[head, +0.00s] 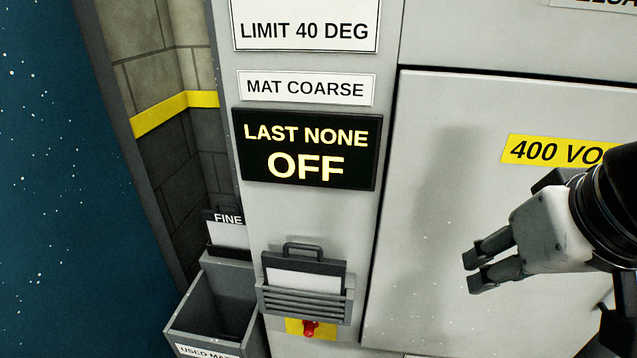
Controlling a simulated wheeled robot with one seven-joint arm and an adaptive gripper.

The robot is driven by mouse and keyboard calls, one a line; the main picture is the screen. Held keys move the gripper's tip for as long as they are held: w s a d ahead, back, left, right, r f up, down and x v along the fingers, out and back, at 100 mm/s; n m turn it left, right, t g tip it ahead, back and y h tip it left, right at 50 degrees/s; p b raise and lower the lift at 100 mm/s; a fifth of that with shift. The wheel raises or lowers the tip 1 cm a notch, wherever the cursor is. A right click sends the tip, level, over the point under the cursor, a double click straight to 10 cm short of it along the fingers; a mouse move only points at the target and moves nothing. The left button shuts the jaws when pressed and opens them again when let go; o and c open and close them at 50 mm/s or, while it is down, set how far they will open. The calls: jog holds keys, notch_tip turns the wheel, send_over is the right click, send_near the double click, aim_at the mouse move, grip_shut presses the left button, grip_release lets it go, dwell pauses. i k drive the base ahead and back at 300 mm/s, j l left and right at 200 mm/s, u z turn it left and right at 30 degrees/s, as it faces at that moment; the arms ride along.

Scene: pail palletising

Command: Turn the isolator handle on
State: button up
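A small red handle (310,328) sits on a yellow plate (294,327) low on the grey cabinet front, just below a slotted holder. I take it for the isolator handle; its top is close under the holder and its exact angle is hard to tell. A black display (307,150) above reads "LAST NONE OFF". My gripper (470,273) is at the right, in front of the cabinet door, well to the right of and above the red handle. Its two dark fingers point left with a narrow gap between them and nothing held.
The slotted holder (303,300) carries a dark-framed mat (303,277). A grey bin (213,310) labelled "USED MA..." stands at lower left, with a "FINE" mat (228,232) behind it. The cabinet door (420,200) bears a yellow "400 VO..." label (550,151).

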aim_at(309, 326)
jog(key=u, duration=0.65)
jog(key=l, duration=0.2)
jog(key=k+l+z, duration=0.25)
jog(key=k+l, duration=0.3)
jog(key=k, duration=0.05)
